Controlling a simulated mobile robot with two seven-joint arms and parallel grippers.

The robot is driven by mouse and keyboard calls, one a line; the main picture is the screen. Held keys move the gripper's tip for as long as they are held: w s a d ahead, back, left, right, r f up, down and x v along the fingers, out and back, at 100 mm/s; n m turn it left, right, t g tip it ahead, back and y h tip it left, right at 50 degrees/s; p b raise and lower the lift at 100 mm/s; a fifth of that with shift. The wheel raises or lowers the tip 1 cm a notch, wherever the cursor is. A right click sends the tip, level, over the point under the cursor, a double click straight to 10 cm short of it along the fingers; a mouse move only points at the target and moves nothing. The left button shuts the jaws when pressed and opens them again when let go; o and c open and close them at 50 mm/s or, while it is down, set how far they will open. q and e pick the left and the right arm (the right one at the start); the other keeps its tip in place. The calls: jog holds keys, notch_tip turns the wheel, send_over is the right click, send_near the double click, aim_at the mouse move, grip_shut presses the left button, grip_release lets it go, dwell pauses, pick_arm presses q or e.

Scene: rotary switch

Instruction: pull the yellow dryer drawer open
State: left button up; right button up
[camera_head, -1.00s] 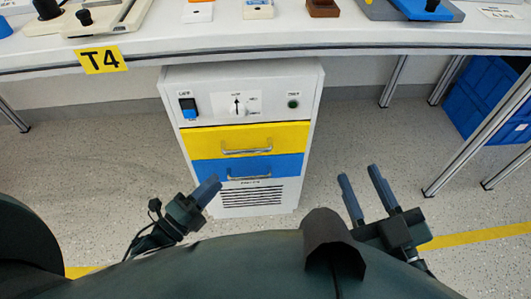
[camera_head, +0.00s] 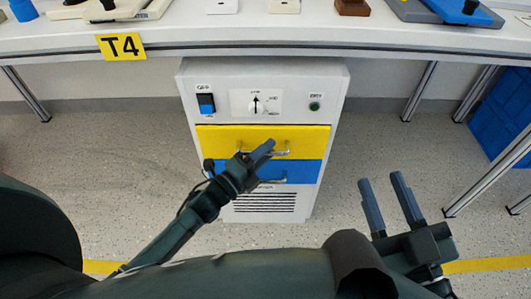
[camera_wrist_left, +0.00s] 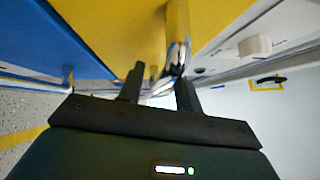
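The yellow dryer drawer (camera_head: 225,138) is the upper drawer of a white cabinet and looks shut, its front in line with the cabinet. Its metal bar handle (camera_head: 283,152) is partly hidden by my left gripper (camera_head: 265,150), which reaches up to it. In the left wrist view, the shiny handle (camera_wrist_left: 178,55) shows between the two fingers of the left gripper (camera_wrist_left: 160,88). The fingers stand apart; I cannot tell whether they touch the handle. My right gripper (camera_head: 382,192) is open and empty, right of and below the cabinet.
A blue drawer (camera_head: 308,171) with its own handle lies just below. Above are a blue switch, a dial (camera_head: 256,105) and a green button. The white table (camera_head: 400,38) overhangs the cabinet. Floor on both sides is free; table legs stand at the right.

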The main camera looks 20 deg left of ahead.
pick_arm(q)
jog(key=shift+c, duration=0.5)
grip_shut()
